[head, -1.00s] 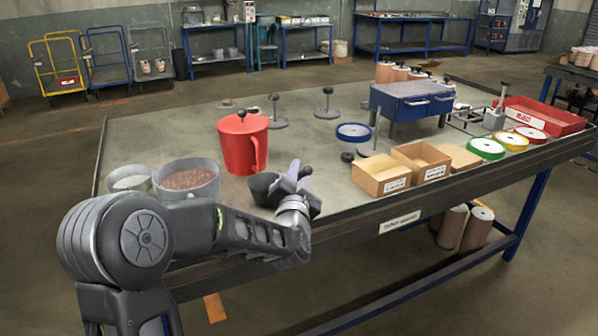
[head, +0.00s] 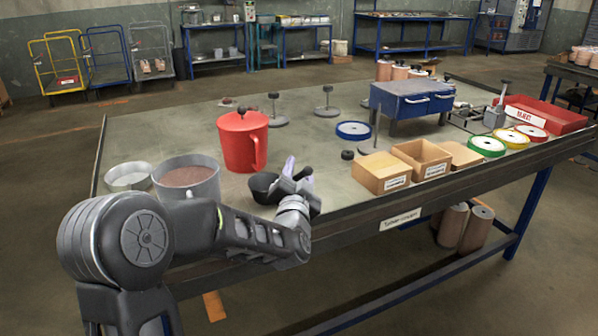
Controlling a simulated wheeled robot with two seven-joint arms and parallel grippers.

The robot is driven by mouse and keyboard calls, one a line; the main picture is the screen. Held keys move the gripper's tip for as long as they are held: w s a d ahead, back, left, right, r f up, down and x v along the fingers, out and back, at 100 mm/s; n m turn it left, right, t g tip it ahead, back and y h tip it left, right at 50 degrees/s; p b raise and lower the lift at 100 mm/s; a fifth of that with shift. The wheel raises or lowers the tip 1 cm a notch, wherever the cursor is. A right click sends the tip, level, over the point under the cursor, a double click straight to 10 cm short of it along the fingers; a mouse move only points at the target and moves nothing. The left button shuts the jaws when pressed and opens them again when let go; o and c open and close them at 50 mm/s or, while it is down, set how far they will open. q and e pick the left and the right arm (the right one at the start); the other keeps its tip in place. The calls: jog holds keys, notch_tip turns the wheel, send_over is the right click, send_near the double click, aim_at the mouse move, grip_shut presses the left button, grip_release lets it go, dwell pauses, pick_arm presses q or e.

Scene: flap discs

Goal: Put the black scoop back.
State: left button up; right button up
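The black scoop (head: 263,188) sits at the near edge of the table, to the right of the grey pot and in front of the red jug. Its dark cup shows, and what looks like its handle end sticks up among my fingers. My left gripper (head: 297,177) is at the scoop's right side, with its fingers spread apart about the handle. The gripper's own wrist hides part of the handle, so contact cannot be told. My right gripper is not in view.
A red lidded jug (head: 240,142) stands behind the scoop. A grey pot (head: 205,187) with brown grains and a shallow pan (head: 128,177) are to the left. Cardboard boxes (head: 372,182) stand to the right. The table's middle (head: 310,145) is partly clear.

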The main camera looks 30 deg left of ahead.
pick_arm(q)
jog(key=v, duration=0.7)
jog(key=shift+s+d+b, duration=0.25)
jog(key=shift+s+b, duration=0.1)
jog(key=shift+b, duration=0.05)
jog(key=shift+f, duration=0.1)
